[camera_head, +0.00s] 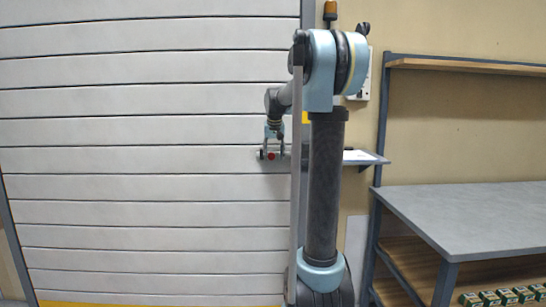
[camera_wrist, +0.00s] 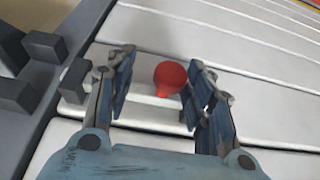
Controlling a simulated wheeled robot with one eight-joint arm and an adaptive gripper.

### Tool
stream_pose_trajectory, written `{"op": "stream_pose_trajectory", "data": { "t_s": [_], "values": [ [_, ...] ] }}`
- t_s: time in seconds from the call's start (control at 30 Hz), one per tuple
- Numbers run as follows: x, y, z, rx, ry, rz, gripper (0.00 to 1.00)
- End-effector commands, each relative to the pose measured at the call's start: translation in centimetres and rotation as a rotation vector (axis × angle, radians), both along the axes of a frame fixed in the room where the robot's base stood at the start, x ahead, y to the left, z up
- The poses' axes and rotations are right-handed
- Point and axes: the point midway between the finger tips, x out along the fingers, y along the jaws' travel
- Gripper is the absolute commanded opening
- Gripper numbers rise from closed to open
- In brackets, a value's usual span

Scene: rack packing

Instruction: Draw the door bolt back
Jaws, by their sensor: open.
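The door bolt's red knob (camera_wrist: 171,77) shows between the two fingers of my gripper (camera_wrist: 161,92) in the wrist view. My gripper is open, with one finger on each side of the knob. A gap shows beside the left finger; I cannot tell whether the right finger touches the knob. In the head view the red knob (camera_head: 271,156) is small, at the door's right edge, with my gripper (camera_head: 274,146) right at it. The white slatted door (camera_head: 150,130) fills the left side. The bolt's bar is mostly hidden by my gripper.
Grey blocks (camera_wrist: 43,48) stand on the grey door frame at the left of the wrist view. A small shelf (camera_head: 366,158) with a white sheet is right of my arm.

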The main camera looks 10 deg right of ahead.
Motion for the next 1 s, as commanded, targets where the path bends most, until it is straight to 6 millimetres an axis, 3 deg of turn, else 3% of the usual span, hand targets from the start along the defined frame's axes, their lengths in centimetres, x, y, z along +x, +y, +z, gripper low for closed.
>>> {"op": "stream_pose_trajectory", "data": {
  "t_s": [0.27, 0.7, 1.0],
  "values": [
    [-0.6, 0.0, 1.4, 0.000, 0.000, 0.000, 0.48],
    [-3.5, 0.4, 8.6, 0.000, 0.001, 0.000, 0.48],
    [-4.4, 0.5, 10.9, 0.000, 0.001, 0.000, 0.48]
  ]
}}
